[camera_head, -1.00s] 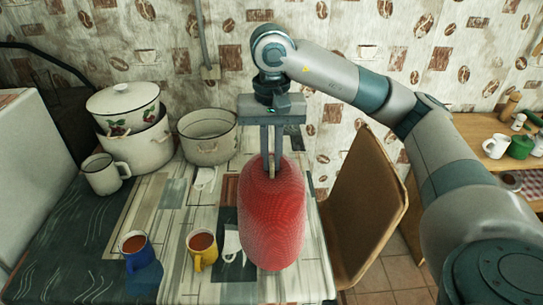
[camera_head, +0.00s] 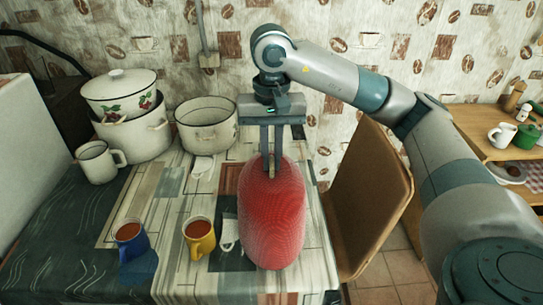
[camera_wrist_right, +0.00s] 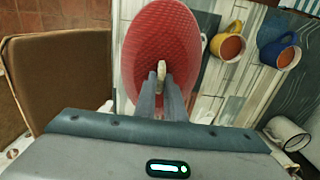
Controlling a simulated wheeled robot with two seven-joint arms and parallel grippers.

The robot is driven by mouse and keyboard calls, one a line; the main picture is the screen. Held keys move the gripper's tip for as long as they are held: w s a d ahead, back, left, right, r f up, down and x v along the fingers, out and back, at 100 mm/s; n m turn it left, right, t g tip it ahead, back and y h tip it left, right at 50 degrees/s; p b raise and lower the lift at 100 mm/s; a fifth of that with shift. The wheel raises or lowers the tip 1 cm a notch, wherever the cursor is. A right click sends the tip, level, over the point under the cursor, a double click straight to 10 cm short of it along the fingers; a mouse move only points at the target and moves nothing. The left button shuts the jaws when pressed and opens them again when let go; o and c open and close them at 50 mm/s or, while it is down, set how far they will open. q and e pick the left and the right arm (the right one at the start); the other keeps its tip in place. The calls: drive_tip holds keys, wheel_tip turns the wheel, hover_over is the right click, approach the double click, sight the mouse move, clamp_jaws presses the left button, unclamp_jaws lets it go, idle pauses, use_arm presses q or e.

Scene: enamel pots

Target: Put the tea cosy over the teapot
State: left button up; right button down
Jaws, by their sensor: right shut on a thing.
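The tea cosy (camera_head: 273,220) is a tall red, textured dome. My right gripper (camera_head: 271,172) is above it, shut on the pale loop at its top, and the cosy hangs upright from it in front of the table's right edge. In the right wrist view the cosy (camera_wrist_right: 158,35) extends out beyond the fingertips (camera_wrist_right: 162,78). Its opening is hidden. I cannot pick out the teapot for certain; a small white pot-like vessel (camera_head: 501,136) stands on the wooden shelf at the far right. My left gripper is not in view.
On the table (camera_head: 180,195) stand a blue mug (camera_head: 131,241), a yellow mug (camera_head: 199,240), a white mug (camera_head: 99,162) and enamel pots (camera_head: 207,128). A brown chair (camera_head: 368,205) is right of the cosy. The wooden shelf (camera_head: 478,120) also holds a green vessel (camera_head: 526,137).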

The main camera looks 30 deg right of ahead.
idle(0.7)
drive_tip(key=c, duration=1.3)
unclamp_jaws()
drive_tip(key=shift+r+p, duration=2.45)
drive_tip(key=shift+r, duration=1.05)
